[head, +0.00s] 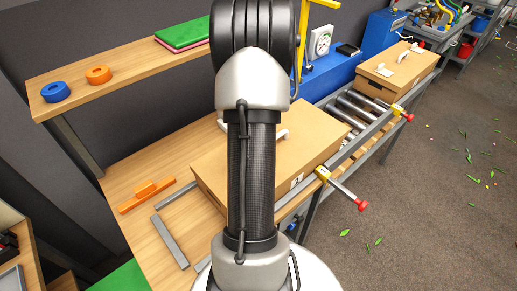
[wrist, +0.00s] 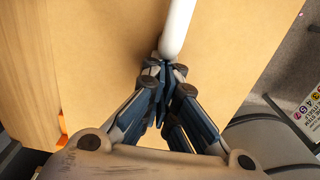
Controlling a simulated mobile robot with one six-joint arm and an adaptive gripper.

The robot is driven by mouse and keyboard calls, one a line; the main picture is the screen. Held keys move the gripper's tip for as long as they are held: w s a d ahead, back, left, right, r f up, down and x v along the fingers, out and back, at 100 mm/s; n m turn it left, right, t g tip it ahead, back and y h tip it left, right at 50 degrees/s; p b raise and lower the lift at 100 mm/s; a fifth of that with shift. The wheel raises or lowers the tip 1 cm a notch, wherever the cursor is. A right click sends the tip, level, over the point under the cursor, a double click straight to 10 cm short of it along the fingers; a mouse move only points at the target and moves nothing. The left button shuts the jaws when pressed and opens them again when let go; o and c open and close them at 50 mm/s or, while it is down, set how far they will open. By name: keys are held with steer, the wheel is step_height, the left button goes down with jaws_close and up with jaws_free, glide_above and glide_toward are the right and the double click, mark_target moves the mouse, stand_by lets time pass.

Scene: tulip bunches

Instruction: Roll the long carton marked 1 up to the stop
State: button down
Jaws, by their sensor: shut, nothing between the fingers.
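The long brown carton (head: 305,130) lies flat, partly on the wooden bench and up against the roller track. A white label with a dark mark, seemingly a 1, is on its near side. A white handle on its lid shows beside my arm in the head view and at the top of the wrist view (wrist: 178,28). My gripper (wrist: 165,66) is shut and empty over the lid, its fingertips at the handle's end; I cannot tell if they touch. My arm hides it in the head view. A yellow-and-red stop (head: 323,173) with a rod sits on the rail by the carton's near corner.
A second carton (head: 398,70) with a white handle stands at the track's far end, near another yellow-and-red stop (head: 398,110). Bare rollers (head: 355,108) lie between the cartons. Grey bars (head: 170,241) and an orange block (head: 147,192) lie on the bench at left.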

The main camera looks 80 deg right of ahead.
mark_target(293, 133)
steer(key=shift+s+d+p, duration=0.4)
steer(key=shift+s+d, duration=0.7)
steer(key=shift+d, duration=0.55)
steer(key=shift+s+d+p, duration=0.35)
steer(key=shift+s+d, duration=0.8)
steer(key=shift+d, duration=0.55)
steer(key=shift+s+d+p, duration=0.4)
steer(key=shift+s+d, duration=0.7)
steer(key=shift+d, duration=0.55)
steer(key=shift+s+d+p, duration=0.25)
steer(key=shift+s+d, duration=0.4)
steer(key=shift+d, duration=0.35)
steer(key=shift+s+d+p, duration=0.2)
steer(key=shift+s+d, duration=0.45)
steer(key=shift+d, duration=0.3)
steer(key=shift+s+d+p, duration=0.25)
steer(key=shift+s+d, duration=0.4)
steer(key=shift+d, duration=0.35)
steer(key=shift+w+a, duration=0.55)
steer(key=shift+a, duration=0.3)
step_height(293, 133, up, 8)
steer(key=p, duration=0.5)
